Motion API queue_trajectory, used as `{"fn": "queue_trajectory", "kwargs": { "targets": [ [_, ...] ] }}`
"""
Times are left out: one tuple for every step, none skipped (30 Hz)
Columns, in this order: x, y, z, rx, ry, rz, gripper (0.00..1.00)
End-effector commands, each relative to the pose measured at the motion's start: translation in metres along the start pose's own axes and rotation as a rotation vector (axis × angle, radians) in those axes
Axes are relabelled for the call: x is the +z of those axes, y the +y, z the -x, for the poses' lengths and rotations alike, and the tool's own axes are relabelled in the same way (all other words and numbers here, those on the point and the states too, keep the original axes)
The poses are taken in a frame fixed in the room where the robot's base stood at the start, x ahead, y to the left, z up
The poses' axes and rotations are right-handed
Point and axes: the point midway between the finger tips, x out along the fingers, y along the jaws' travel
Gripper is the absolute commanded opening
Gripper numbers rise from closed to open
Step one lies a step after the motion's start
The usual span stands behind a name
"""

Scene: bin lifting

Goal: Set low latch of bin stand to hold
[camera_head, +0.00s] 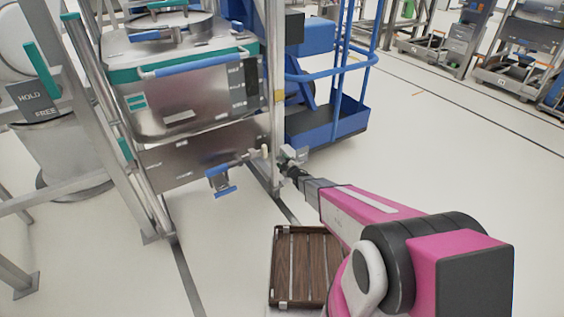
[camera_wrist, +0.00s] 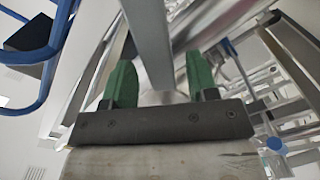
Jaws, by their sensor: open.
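The bin stand (camera_head: 274,100) is a steel frame at the left of the head view, holding a steel bin (camera_head: 190,100) with a teal rim. Low on it, a blue-handled fitting (camera_head: 220,180) with a thin rod looks like the low latch; its setting cannot be told. My gripper (camera_head: 287,158) is beside the stand's right post, to the right of the blue handle. In the wrist view my gripper (camera_wrist: 160,82) has two green fingers apart, with a grey steel post (camera_wrist: 150,40) in front of the gap. Whether the post is between the fingers is unclear.
A blue platform with rails (camera_head: 325,125) stands behind my gripper. A slatted wooden pallet (camera_head: 303,265) lies on the floor beneath my arm.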

Motion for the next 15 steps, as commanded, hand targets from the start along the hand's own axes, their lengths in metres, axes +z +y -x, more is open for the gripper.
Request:
{"fn": "queue_trajectory", "kwargs": {
  "targets": [
    [0.0006, -0.0007, -0.0059, 0.0, 0.0, 0.0, 0.53],
    [0.0004, -0.0007, -0.0075, -0.001, 0.0, 0.0, 0.53],
    [0.0002, -0.0008, -0.009, -0.001, 0.0, 0.0, 0.53],
    [0.0001, -0.0007, -0.0096, -0.001, 0.0, 0.0, 0.53],
    [0.0, -0.0007, -0.0099, -0.001, -0.001, 0.0, 0.53],
    [-0.0002, -0.0006, -0.01, -0.001, -0.001, 0.0, 0.53],
    [-0.0002, -0.0006, -0.0098, -0.001, -0.001, 0.0, 0.53],
    [-0.0003, -0.0005, -0.0096, -0.001, -0.001, 0.0, 0.53],
    [-0.0003, -0.0005, -0.0095, -0.001, -0.001, 0.0, 0.53],
    [-0.0003, -0.0005, -0.0095, -0.001, -0.001, 0.0, 0.53],
    [-0.0003, -0.0004, -0.0095, -0.001, -0.001, 0.0, 0.53],
    [-0.0003, -0.0004, -0.0094, -0.001, -0.001, 0.0, 0.4],
    [-0.0002, -0.0004, -0.0094, -0.001, -0.001, 0.0, 0.3],
    [-0.0003, -0.0004, -0.0094, -0.001, -0.001, 0.0, 0.21],
    [-0.0002, -0.0004, -0.0093, -0.001, -0.001, 0.0, 0.08]
  ]
}}
